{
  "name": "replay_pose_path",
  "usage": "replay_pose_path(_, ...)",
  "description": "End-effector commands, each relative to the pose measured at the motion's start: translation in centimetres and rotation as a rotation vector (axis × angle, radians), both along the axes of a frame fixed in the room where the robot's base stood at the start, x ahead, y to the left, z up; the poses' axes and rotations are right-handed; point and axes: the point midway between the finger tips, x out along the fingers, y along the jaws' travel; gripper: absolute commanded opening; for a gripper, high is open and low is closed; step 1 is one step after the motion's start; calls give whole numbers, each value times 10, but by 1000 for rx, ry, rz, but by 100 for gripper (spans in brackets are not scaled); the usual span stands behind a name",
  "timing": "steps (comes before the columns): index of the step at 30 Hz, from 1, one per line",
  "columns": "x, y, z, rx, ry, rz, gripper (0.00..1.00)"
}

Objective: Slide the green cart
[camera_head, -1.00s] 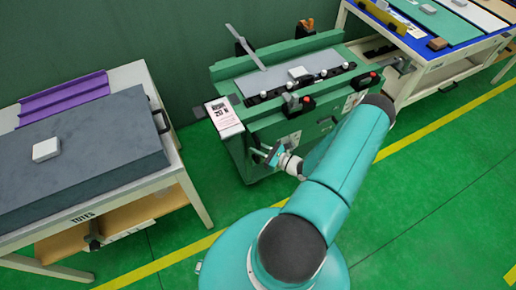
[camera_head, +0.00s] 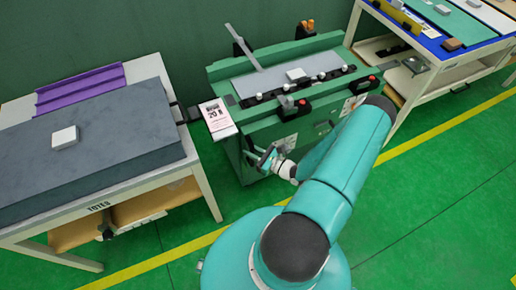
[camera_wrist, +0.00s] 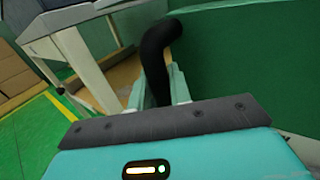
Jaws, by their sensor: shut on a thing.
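The green cart (camera_head: 290,100) stands against the dark green wall in the middle of the head view. It has a grey top plate, small white knobs and a printed card (camera_head: 217,117) at its left corner. My gripper (camera_head: 264,160) is at the cart's lower left front. In the wrist view my gripper (camera_wrist: 160,90) is shut on a curved black handle (camera_wrist: 157,55) beside the cart's green panel (camera_wrist: 240,60). The exact grip contact is partly hidden by the gripper body.
A white-framed table (camera_head: 195,165) marked TOTES, with a grey slab (camera_head: 90,140), stands close to the cart's left side. A blue-topped bench (camera_head: 440,45) stands to the right, with a gap between.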

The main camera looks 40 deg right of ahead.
Motion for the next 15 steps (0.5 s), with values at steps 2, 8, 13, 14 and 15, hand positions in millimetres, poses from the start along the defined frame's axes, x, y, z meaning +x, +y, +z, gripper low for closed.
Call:
replay_pose_path(2, 4, 19, 0, 9, 0, 9, 0)
replay_pose_path(8, 13, 48, 0, 5, 0, 8, 0)
replay_pose_path(13, 16, 59, 0, 3, -1, 5, 0)
replay_pose_path(14, 17, 61, 0, 3, -1, 5, 0)
replay_pose_path(15, 17, 62, 0, 3, -1, 5, 0)
